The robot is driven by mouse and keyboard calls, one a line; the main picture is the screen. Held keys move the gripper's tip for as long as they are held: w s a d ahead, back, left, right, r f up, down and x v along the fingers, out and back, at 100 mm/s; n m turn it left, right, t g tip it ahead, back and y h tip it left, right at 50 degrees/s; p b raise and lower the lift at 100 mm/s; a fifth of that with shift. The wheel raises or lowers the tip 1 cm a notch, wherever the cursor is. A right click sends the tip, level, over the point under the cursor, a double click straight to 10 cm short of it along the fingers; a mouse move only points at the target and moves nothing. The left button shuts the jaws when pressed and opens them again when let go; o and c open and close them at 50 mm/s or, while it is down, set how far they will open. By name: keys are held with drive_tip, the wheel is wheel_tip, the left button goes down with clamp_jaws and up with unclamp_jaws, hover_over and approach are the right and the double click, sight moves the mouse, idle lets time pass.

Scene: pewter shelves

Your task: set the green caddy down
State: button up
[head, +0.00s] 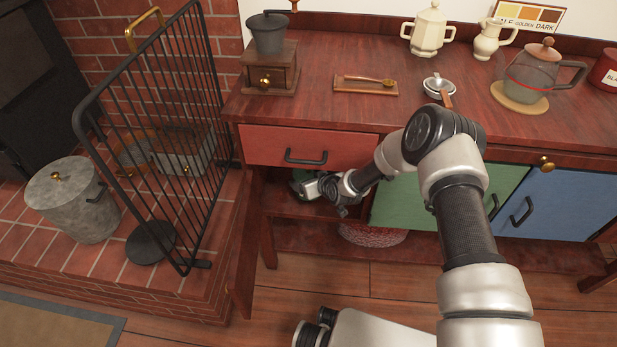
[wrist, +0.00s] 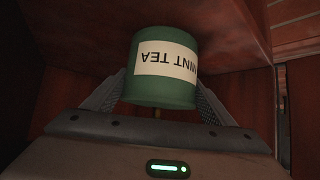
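The green caddy (wrist: 172,93) is a round tin with a white MINT TEA label, whose lettering reads upside down in the wrist view. My gripper (wrist: 161,82) has one finger against each side of it and is shut on it. In the head view my gripper (head: 312,187) reaches into the open compartment (head: 285,207) under the red drawer (head: 310,147). Only a small dark green part of the caddy (head: 299,176) shows there. I cannot tell whether its base touches the compartment floor.
A door (head: 245,245) stands open at the compartment's left. Green (head: 405,200) and blue (head: 555,205) fronts are to the right. A black fire screen (head: 165,130) stands at left. The countertop (head: 330,55) above holds a grinder (head: 270,65), a spoon and a teapot (head: 535,75).

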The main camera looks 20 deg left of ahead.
drive_tip(key=o, duration=0.4)
drive_tip(key=shift+c, duration=0.2)
drive_tip(key=shift+r, duration=0.1)
drive_tip(key=shift+s+d+r, duration=0.15)
drive_tip(key=shift+r, duration=0.15)
drive_tip(key=p+v, duration=0.2)
drive_tip(key=v, duration=0.3)
drive_tip(key=shift+d+r, duration=0.1)
drive_tip(key=s+d+p, duration=0.2)
drive_tip(key=s+d, duration=0.6)
drive_tip(key=shift+f, duration=0.35)
drive_tip(key=shift+d, duration=0.2)
